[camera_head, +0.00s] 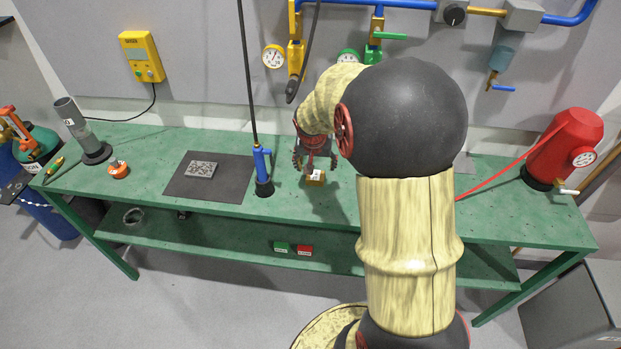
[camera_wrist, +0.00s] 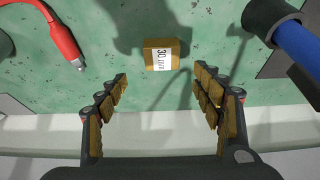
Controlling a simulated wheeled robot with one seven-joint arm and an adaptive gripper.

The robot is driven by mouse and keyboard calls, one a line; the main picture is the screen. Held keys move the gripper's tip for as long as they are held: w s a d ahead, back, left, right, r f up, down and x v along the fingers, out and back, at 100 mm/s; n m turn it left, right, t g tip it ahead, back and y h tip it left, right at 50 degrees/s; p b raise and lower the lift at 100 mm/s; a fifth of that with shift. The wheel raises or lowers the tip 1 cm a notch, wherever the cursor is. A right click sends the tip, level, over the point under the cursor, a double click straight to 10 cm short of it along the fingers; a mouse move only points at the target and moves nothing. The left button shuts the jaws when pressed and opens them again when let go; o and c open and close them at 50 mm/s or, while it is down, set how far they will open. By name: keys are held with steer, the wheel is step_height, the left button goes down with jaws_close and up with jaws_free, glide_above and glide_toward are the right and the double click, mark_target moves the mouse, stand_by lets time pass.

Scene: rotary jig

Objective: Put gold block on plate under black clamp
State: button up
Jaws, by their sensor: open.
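The gold block (camera_head: 316,179) sits on the green bench below my gripper (camera_head: 316,166). In the wrist view the gold block (camera_wrist: 154,54), with a white label marked "30", lies just beyond the gap between my open, empty fingers (camera_wrist: 161,78). My fingers do not touch it. A grey speckled plate (camera_head: 201,169) lies on a dark mat to the left. No black clamp can be made out for certain; my arm hides part of the bench.
A blue post with a black base (camera_head: 264,178) stands just left of the block; its base (camera_wrist: 268,14) is at upper right in the wrist view. A red hose end (camera_wrist: 64,40) lies on the other side. A red tank (camera_head: 562,150) stands far right.

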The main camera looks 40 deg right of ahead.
mark_target(315, 175)
steer(key=x, duration=0.2)
steer(key=b+x, duration=0.1)
steer(key=x, duration=0.1)
steer(key=b+x, duration=0.1)
steer(key=x, duration=0.2)
steer(key=shift+s+a+f, duration=0.15)
steer(key=shift+a, duration=0.25)
steer(key=shift+c, duration=0.5)
jaws_close()
